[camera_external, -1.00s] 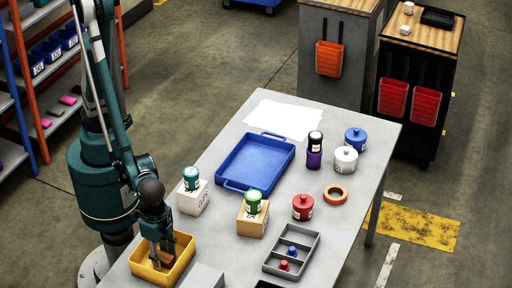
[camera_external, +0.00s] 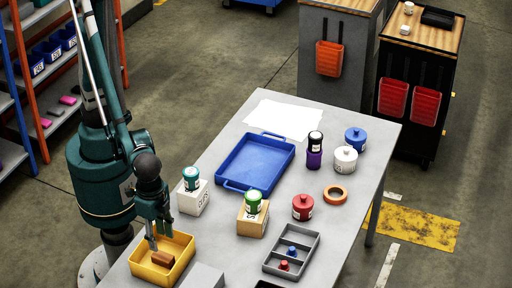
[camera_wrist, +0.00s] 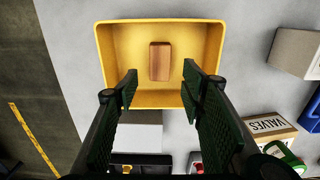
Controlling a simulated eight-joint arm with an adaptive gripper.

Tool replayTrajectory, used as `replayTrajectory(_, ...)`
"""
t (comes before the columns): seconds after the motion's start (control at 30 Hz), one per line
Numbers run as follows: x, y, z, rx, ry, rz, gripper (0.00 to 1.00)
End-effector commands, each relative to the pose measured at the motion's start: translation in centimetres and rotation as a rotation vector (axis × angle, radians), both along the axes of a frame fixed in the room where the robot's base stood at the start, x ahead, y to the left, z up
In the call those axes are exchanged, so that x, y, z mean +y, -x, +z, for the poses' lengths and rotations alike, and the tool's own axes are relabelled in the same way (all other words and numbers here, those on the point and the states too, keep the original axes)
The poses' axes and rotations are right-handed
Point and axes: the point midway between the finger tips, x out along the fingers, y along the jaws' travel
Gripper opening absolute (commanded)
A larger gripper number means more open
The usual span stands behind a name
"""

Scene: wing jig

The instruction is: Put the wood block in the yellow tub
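The wood block (camera_external: 163,259) lies inside the yellow tub (camera_external: 181,262) near the table's front left corner. In the wrist view the brown block (camera_wrist: 160,62) rests on the floor of the tub (camera_wrist: 205,32), around its middle, apart from the walls. My gripper (camera_external: 161,242) is above the tub with its fingers apart. In the wrist view the open gripper (camera_wrist: 160,83) has nothing between its fingertips, and the block shows beyond them, clear of both fingers.
A blue tray (camera_external: 254,163) lies mid-table. A white box (camera_external: 193,198) with a teal can and a wooden box (camera_external: 252,219) with a green can stand right of the tub. A grey divided tray (camera_external: 292,252), red pot (camera_external: 303,207) and orange tape ring (camera_external: 335,194) are farther right.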

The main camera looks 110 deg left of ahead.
Motion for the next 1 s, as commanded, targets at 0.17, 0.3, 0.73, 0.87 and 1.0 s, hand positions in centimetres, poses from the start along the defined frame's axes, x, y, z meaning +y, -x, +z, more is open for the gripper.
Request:
replayTrajectory(0.17,0.0,0.0,1.8,0.0,0.0,0.0,0.4)
replayTrajectory(0.3,0.0,0.0,2.4,0.0,0.0,0.0,0.4)
replayTrajectory(0.73,0.0,0.0,2.5,0.0,0.0,0.0,0.4)
replayTrajectory(0.87,0.0,0.0,2.5,0.0,0.0,0.0,0.4)
replayTrajectory(1.0,0.0,0.0,2.5,0.0,0.0,0.0,0.4)
